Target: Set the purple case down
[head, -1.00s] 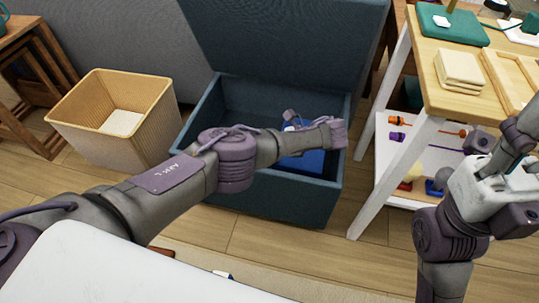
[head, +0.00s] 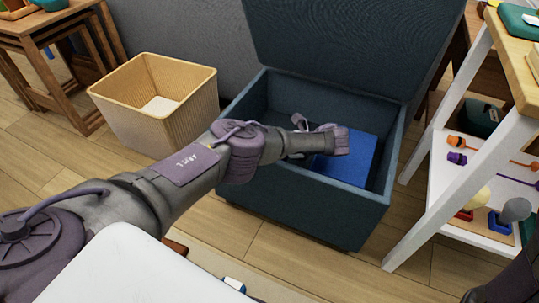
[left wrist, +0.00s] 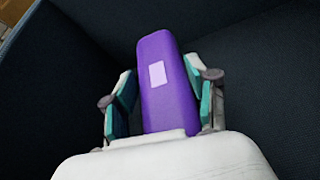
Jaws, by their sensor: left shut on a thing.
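The purple case (left wrist: 167,100) stands out in the left wrist view, with a pale label on its face. My left gripper (left wrist: 160,82) is shut on it, one teal-padded finger on each side. In the head view my left arm reaches over the open dark teal storage chest (head: 290,207). The end of that arm is above the chest's interior, and the case itself is hidden there. Dark chest walls surround the case in the left wrist view. I cannot tell whether the case touches the chest floor. My right gripper is out of view.
A flat blue item (head: 358,158) lies inside the chest. The chest's raised lid (head: 340,45) stands behind. A woven bin (head: 150,105) is to the left. A white-legged shelf table (head: 440,150) with small coloured objects is to the right. Wooden floor lies in front.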

